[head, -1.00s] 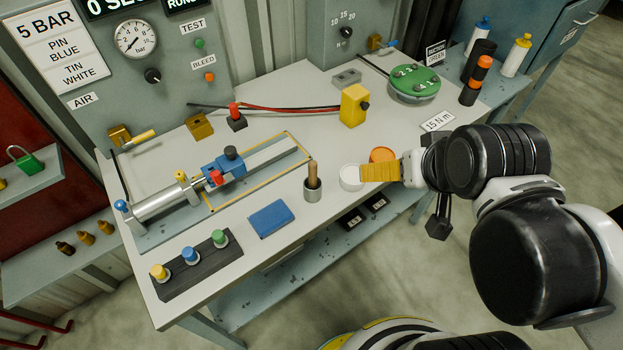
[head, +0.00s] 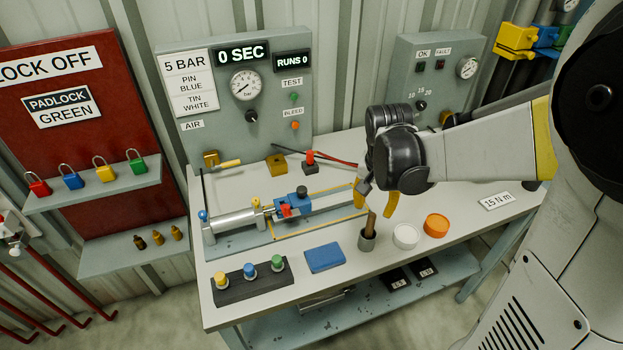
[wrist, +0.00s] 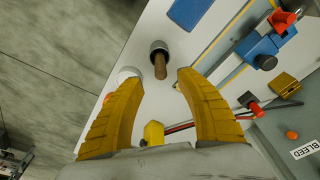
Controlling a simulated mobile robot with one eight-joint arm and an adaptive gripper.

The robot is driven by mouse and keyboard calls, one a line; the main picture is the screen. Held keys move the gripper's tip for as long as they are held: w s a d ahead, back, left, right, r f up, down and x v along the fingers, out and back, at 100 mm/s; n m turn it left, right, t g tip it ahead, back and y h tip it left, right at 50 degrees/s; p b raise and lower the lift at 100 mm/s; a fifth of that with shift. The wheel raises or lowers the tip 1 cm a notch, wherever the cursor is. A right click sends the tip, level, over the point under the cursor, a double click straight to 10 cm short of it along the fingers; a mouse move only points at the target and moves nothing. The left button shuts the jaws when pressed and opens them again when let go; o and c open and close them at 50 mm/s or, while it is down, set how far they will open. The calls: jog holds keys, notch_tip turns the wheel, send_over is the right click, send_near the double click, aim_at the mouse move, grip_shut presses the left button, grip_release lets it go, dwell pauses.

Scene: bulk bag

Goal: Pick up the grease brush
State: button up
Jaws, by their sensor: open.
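The grease brush (head: 371,224) stands in a small grey cup (head: 366,243) near the front edge of the bench, its brown wooden handle pointing up. Its bristles are hidden in the cup. In the wrist view the brush handle (wrist: 160,70) shows beyond the fingertips, roughly between their lines, with the dark-mouthed cup (wrist: 158,47) behind it. My gripper (head: 374,202) is open and empty, its yellow fingers just above the handle in the head view. In the wrist view the two yellow fingers (wrist: 160,82) are spread wide. I cannot tell if either touches the handle.
A white tin (head: 405,236) and an orange tin (head: 436,225) stand close to the right of the cup. A blue pad (head: 325,257) lies to its left. A clamped cylinder fixture (head: 238,222) is behind left. A black block with coloured knobs (head: 251,283) sits front left.

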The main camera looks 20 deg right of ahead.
aim_at(373, 216)
jog(key=f, duration=0.2)
jog(key=f+b, duration=0.2)
jog(key=f, duration=0.1)
jog(key=shift+w+d+f, duration=0.35)
jog(key=f+b, duration=0.1)
jog(key=f, duration=0.2)
jog(key=w+f+b, duration=0.1)
jog(key=f, duration=0.1)
jog(key=shift+d+f+b, duration=0.1)
jog(key=shift+d+b, duration=0.2)
jog(key=shift+b, duration=0.05)
jog(key=shift+s, duration=0.1)
grip_shut()
